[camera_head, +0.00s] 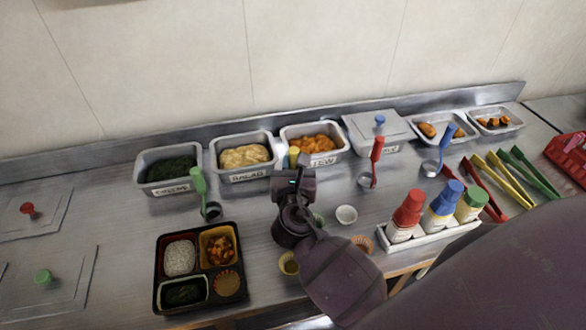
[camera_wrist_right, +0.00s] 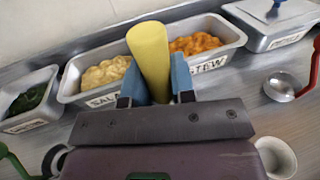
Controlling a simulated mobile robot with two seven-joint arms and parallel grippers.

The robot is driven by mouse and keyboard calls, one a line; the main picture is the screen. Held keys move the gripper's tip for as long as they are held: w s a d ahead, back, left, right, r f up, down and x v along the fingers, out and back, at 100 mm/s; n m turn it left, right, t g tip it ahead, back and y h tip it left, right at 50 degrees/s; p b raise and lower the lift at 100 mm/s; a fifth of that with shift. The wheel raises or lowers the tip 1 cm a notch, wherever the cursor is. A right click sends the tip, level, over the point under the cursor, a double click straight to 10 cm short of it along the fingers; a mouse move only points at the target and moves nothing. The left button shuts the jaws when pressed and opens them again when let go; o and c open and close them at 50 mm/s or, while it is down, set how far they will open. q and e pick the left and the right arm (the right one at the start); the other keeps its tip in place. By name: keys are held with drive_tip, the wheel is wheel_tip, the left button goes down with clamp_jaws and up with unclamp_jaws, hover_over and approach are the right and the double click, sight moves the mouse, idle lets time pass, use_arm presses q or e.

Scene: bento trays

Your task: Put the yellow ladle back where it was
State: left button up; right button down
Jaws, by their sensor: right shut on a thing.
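My right gripper (camera_head: 293,166) is shut on the yellow ladle, whose thick yellow handle (camera_head: 294,154) stands up in front of the containers. In the right wrist view the handle (camera_wrist_right: 149,52) is pinched between two blue finger pads (camera_wrist_right: 158,82). The ladle's bowl is hidden behind my gripper. Behind it stand the salad container (camera_head: 243,174) and the stew container (camera_head: 326,163), with the handle in front of the gap between them. My left gripper is not in view.
A green ladle (camera_head: 199,182) lies at left, a red ladle (camera_head: 375,153) and a blue ladle (camera_head: 444,145) at right. A bento tray (camera_head: 198,233) is front left. A bottle rack (camera_head: 435,232) and tongs (camera_head: 505,178) are at right. Small cups, one white (camera_head: 346,214), sit beside my arm.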

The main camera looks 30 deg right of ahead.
drive_tip(key=shift+f, duration=0.4)
drive_tip(key=shift+f, duration=0.1)
drive_tip(key=c, duration=1)
unclamp_jaws()
drive_tip(key=shift+o, duration=0.2)
drive_tip(key=v, duration=1.2)
drive_tip(key=shift+r, duration=0.2)
drive_tip(key=shift+s, duration=0.1)
